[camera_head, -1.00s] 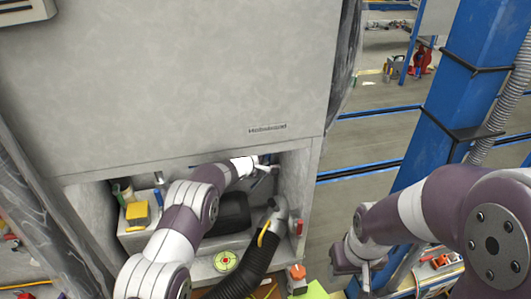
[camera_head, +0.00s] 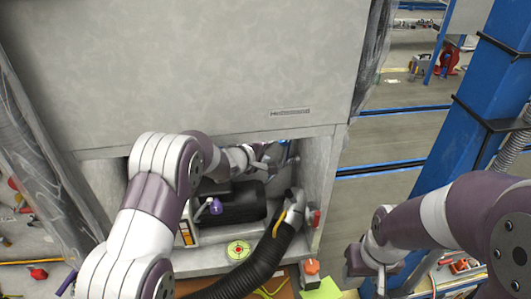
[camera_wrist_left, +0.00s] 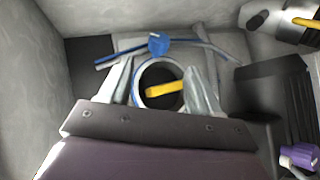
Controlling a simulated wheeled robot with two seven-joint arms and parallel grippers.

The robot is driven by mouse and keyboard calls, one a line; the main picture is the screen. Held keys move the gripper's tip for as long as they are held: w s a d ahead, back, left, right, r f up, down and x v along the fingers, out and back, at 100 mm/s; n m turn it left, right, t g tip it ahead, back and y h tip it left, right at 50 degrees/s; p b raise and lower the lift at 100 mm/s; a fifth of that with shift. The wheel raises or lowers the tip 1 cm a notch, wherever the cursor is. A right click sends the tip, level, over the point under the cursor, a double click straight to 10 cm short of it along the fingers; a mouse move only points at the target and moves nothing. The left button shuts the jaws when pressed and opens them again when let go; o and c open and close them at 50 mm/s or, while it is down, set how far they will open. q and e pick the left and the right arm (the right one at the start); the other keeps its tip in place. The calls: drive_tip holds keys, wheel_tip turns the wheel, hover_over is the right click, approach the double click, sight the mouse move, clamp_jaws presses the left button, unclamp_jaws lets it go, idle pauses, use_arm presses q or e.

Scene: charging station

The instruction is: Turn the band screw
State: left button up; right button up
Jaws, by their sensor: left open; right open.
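In the left wrist view, a round metal ring (camera_wrist_left: 142,97) with a dark opening lies between my left fingers. A yellow bar (camera_wrist_left: 165,88) lies across the opening. A blue knob (camera_wrist_left: 158,44) with blue strips to each side sits just beyond the ring. I cannot tell for sure which part is the band screw. My left gripper (camera_wrist_left: 160,80) is open, one finger on each side of the ring; contact is unclear. In the head view the left gripper (camera_head: 262,160) is inside the cabinet recess. My right gripper (camera_head: 380,278) is open, outside at the right.
A black hose (camera_head: 262,258) with a grey elbow (camera_head: 294,208) stands at the recess's right. An orange-red knob (camera_head: 312,267) is in front. Cabinet walls closely surround my left gripper.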

use_arm(q)
drive_tip(key=shift+s+a+r, duration=0.15)
drive_tip(key=shift+s, duration=0.05)
drive_tip(key=n+t+h+b, duration=0.2)
drive_tip(key=n+t+b, duration=0.45)
drive_tip(key=b, duration=1.25)
approach(285, 146)
drive_tip(key=w+d+r, duration=0.1)
drive_tip(key=w, duration=0.2)
drive_tip(key=w+d+r+m+t+p, duration=0.1)
drive_tip(key=w+d, duration=0.1)
drive_tip(key=w, duration=0.1)
drive_tip(key=w+d+m+t+p, duration=0.1)
drive_tip(key=w, duration=0.3)
drive_tip(key=shift+d+r, duration=0.3)
drive_tip(key=shift+r, duration=0.1)
drive_tip(key=shift+s, duration=0.1)
